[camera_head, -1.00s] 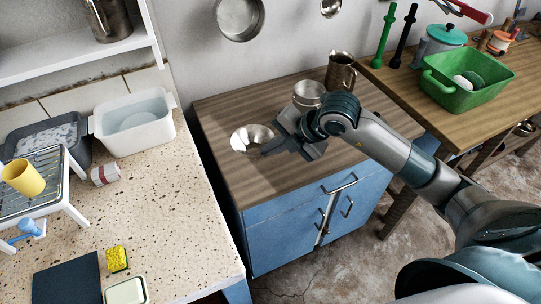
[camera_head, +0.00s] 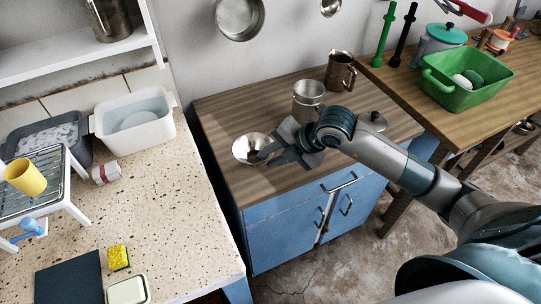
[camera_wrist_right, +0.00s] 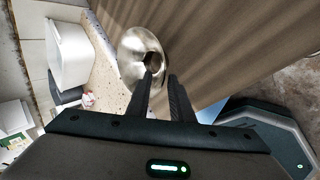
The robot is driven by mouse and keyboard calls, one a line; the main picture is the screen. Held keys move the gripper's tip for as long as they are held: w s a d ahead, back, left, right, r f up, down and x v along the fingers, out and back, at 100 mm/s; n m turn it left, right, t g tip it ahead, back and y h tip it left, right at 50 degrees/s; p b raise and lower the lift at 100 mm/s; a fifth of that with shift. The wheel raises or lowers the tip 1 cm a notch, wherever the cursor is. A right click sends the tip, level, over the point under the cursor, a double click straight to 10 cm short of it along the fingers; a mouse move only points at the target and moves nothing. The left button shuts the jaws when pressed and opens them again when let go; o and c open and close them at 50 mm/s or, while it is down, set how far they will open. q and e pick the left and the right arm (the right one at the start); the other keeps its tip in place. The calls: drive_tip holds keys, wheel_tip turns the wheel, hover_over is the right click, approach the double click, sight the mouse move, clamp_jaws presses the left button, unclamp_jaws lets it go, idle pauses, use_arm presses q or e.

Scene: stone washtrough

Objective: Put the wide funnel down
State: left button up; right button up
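The wide funnel (camera_head: 252,149) is a shiny metal cone, mouth up, at or just above the left part of the wooden worktop (camera_head: 290,185); I cannot see whether it touches. In the right wrist view the funnel (camera_wrist_right: 135,48) shows its flared inside and dark central hole. My right gripper (camera_head: 275,155) is at the funnel's right side. In the wrist view its two fingers (camera_wrist_right: 161,80) are apart with a clear gap; the left fingertip overlaps the funnel's bowl, the right one is outside the rim. My left gripper is out of view.
A metal pot (camera_head: 307,103) and a metal jug (camera_head: 340,72) stand behind my right gripper. A round lid (camera_head: 372,121) lies right of it. The worktop's front is clear. A speckled counter (camera_head: 170,220) with a white basin (camera_head: 135,140) is at left.

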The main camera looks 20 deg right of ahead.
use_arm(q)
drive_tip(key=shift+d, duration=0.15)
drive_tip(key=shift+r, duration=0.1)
use_arm(e)
drive_tip(key=shift+r, duration=0.15)
drive_tip(key=shift+s+d+r, duration=0.1)
drive_tip(key=shift+r, duration=0.05)
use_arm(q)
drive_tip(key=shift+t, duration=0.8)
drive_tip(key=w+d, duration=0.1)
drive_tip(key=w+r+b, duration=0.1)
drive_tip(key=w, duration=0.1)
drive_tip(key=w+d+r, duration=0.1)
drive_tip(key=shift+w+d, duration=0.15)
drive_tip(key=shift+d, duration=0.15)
use_arm(e)
drive_tip(key=v, duration=1.1)
drive_tip(key=shift+s+r, duration=0.2)
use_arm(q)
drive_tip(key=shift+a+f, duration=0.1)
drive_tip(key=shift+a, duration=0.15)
